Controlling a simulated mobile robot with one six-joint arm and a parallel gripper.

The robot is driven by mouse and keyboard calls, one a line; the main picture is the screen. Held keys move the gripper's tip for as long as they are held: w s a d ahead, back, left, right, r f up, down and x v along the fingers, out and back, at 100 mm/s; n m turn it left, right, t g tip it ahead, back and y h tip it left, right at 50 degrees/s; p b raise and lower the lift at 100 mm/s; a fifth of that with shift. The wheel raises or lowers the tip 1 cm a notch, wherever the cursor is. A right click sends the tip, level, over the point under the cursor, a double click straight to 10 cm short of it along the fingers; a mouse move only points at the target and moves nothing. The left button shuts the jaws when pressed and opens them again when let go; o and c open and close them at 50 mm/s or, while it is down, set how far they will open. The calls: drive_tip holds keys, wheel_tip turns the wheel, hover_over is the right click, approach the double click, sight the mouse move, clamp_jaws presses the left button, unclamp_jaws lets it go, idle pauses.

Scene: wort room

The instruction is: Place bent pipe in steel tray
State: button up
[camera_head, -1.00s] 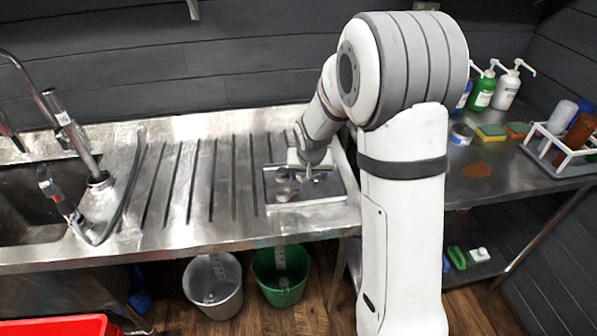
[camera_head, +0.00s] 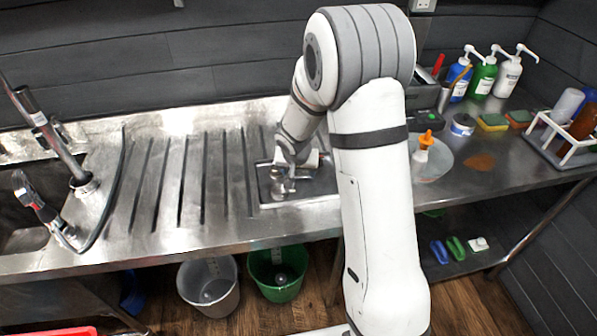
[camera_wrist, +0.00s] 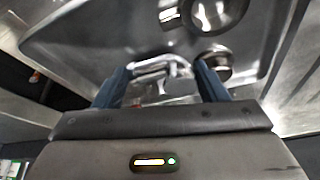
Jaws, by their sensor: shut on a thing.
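The steel tray (camera_head: 262,199) lies on the right part of the ribbed steel drainboard, partly behind my arm. In the wrist view the tray (camera_wrist: 60,47) fills the upper part of the picture. My gripper (camera_head: 284,176) points down over the tray. In the wrist view its two dark blue fingers (camera_wrist: 161,74) are shut on the bent pipe (camera_wrist: 153,66), a shiny curved metal piece. I cannot tell whether the pipe touches the tray floor. The head view is too small to separate the pipe from the metal pieces around it.
Round steel fittings (camera_wrist: 213,63) lie in the tray, right of the pipe. A sink with a tap (camera_head: 45,120) is at the left. A bowl (camera_head: 440,160), an orange-topped bottle (camera_head: 422,152), pump bottles (camera_head: 483,77) and a white rack (camera_head: 560,148) stand right. Two buckets (camera_head: 207,285) stand below.

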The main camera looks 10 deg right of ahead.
drive_tip(key=shift+f, duration=0.15)
drive_tip(key=o, duration=0.8)
drive_tip(key=shift+s+r, duration=0.1)
drive_tip(key=shift+r, duration=0.45)
drive_tip(key=v, duration=1.1)
drive_tip(key=s+d+r+n, duration=0.1)
drive_tip(key=s+r, duration=0.1)
drive_tip(key=s, duration=0.6)
drive_tip(key=s+d+r+n, duration=0.1)
drive_tip(key=s+r, duration=0.2)
drive_tip(key=s, duration=0.5)
drive_tip(key=s+d+r+n+g+y, duration=0.1)
drive_tip(key=s+r, duration=0.2)
drive_tip(key=s, duration=0.6)
drive_tip(key=shift+d+r, duration=0.2)
drive_tip(key=shift+d, duration=0.05)
